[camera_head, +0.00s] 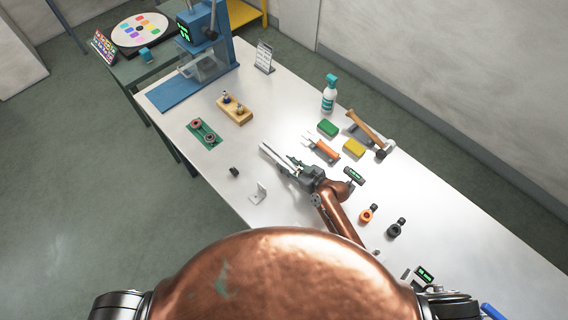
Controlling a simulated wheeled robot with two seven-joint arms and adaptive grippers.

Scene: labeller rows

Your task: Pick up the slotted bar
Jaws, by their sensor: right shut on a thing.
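The slotted bar (274,155) is a pale metal strip near the middle of the white table. My right gripper (291,164), at the end of the copper arm from the bottom of the view, is shut on the bar. The bar points to the upper left, out past the fingertips. The gripper hides its near end. I cannot tell if the bar touches the table or is a little above it. My left gripper is out of view.
Left of the bar are a green plate (204,134), a wooden block (235,109), a small black part (235,172) and a metal bracket (259,193). An orange-handled tool (324,149), yellow block (354,148) and hammer (367,128) lie beyond and right. A blue press (215,65) stands far left.

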